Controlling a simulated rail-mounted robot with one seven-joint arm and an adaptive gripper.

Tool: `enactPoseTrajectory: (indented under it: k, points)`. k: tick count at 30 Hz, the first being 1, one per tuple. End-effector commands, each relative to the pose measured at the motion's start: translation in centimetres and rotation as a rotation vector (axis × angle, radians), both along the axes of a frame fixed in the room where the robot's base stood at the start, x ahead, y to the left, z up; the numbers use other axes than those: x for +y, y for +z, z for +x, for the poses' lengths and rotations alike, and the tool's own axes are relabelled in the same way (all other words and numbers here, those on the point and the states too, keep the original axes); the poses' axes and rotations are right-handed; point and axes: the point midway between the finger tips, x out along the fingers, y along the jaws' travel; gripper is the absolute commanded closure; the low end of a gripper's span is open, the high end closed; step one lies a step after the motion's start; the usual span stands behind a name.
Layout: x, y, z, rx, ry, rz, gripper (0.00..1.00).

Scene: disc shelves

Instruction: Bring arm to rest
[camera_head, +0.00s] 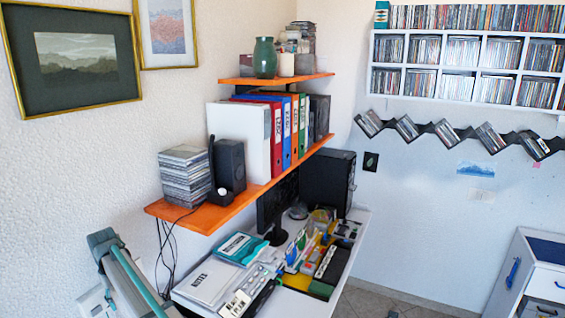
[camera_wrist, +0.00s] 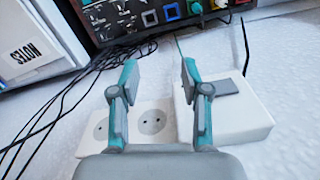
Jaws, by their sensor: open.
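My gripper (camera_wrist: 158,80) is open and empty in the wrist view, its two grey and teal fingers apart. It faces a white wall with a double socket plate (camera_wrist: 128,122) and a white switch box (camera_wrist: 235,112), which show between and behind the fingers. I cannot tell how close the fingers are to them. In the head view part of my arm (camera_head: 125,268) shows at the lower left, beside the wall and left of the desk. The fingers cannot be made out there.
An orange shelf (camera_head: 215,212) with binders, a speaker and a disc stack (camera_head: 186,177) juts out above the cluttered desk (camera_head: 300,300). Black cables (camera_head: 168,245) hang near my arm. Disc shelves (camera_head: 460,65) are on the far wall. A white cabinet (camera_head: 530,275) stands at right.

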Motion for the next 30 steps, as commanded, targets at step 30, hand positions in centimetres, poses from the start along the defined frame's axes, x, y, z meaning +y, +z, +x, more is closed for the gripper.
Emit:
enactPoseTrajectory:
  k: [30]
  points:
    - [-46.4, -15.9, 3.1, 0.0, -0.516, 0.0, 0.54]
